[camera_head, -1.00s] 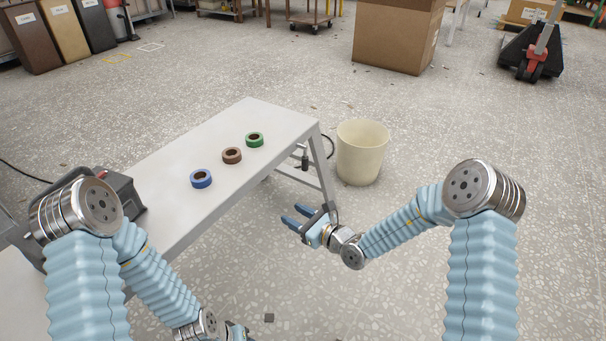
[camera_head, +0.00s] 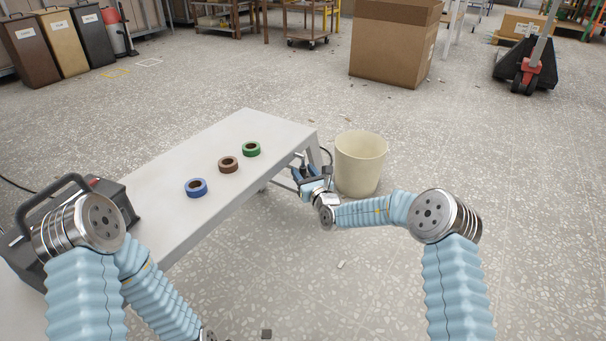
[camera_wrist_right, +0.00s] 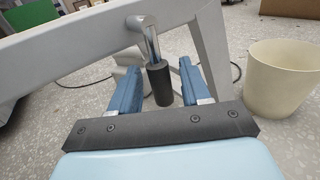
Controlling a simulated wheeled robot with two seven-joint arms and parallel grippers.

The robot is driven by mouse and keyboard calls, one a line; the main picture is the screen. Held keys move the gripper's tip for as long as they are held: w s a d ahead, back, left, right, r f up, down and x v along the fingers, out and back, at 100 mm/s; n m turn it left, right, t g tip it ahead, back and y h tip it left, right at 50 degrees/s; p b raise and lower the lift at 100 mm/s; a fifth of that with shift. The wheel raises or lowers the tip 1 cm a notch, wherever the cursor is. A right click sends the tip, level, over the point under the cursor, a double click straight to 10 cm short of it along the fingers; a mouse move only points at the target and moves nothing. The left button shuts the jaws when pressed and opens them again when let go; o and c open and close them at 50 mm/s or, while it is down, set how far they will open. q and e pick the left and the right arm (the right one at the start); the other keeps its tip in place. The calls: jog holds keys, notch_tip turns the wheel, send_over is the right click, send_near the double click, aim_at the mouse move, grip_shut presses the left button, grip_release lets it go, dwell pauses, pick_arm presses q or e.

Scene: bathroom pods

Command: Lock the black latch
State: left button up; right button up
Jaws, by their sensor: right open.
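The black latch (camera_wrist_right: 159,84) is a dark cylindrical grip on a bent metal rod, hanging downward under the table edge, beside a table leg. My right gripper (camera_wrist_right: 157,78) is open. In the right wrist view its two blue fingers stand on either side of the latch's grip, with a visible gap on each side; I cannot tell the exact depth. In the head view the right gripper (camera_head: 304,176) is beside the table's right end and partly hides the latch.
The white table (camera_head: 232,128) carries blue (camera_head: 196,187), brown (camera_head: 228,164) and green (camera_head: 251,149) tape rolls. A cream bin (camera_head: 360,165) stands close to the right gripper. A dark toolbox (camera_head: 118,205) sits at the table's left. A cardboard box (camera_head: 394,50) stands farther back.

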jog(key=shift+w+a, duration=0.2)
jog(key=shift+w, duration=0.25)
jog(key=shift+c, duration=0.2)
grip_shut()
